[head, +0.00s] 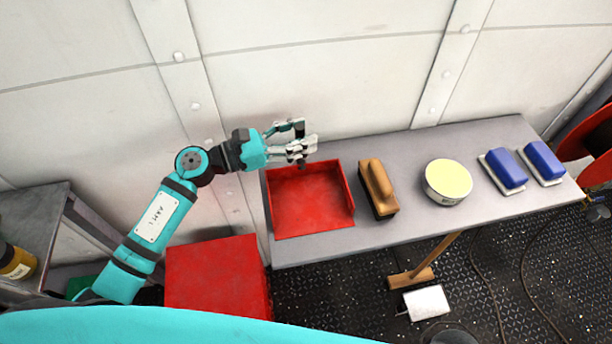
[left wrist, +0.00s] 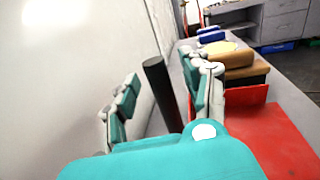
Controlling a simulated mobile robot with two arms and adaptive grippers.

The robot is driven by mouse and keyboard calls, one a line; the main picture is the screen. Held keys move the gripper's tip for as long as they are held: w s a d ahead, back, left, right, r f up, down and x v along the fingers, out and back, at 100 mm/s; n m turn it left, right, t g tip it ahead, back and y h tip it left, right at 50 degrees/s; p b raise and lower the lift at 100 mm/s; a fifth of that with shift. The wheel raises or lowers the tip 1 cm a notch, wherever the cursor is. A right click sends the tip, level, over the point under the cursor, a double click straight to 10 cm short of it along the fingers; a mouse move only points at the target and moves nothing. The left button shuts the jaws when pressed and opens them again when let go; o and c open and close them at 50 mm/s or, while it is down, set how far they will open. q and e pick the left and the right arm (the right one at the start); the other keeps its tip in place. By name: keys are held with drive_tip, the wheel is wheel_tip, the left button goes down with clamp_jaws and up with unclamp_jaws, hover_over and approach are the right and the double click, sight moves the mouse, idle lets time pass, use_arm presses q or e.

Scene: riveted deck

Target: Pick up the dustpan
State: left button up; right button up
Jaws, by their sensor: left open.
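The red dustpan (head: 310,200) lies on the left end of the grey table, its open tray facing up. In the left wrist view its red tray (left wrist: 270,135) shows at the lower right. A black handle (left wrist: 160,95) stands up between the spread fingers of my left gripper (left wrist: 170,88). In the head view my left gripper (head: 306,138) is at the dustpan's back edge, near the wall, and mostly hides the handle. The gripper is open, and I cannot tell whether a finger touches the handle. My right gripper is not in view.
On the grey table (head: 405,225), right of the dustpan, are a wooden-backed brush (head: 378,188), a round tin with a yellow top (head: 448,181) and two blue-and-white blocks (head: 507,169). A white riveted wall (head: 330,80) stands close behind. A red box (head: 215,280) is at front left.

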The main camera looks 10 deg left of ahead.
use_arm(q)
drive_tip(key=shift+w+d, duration=0.1)
drive_tip(key=shift+d, duration=0.05)
clamp_jaws()
idle(0.8)
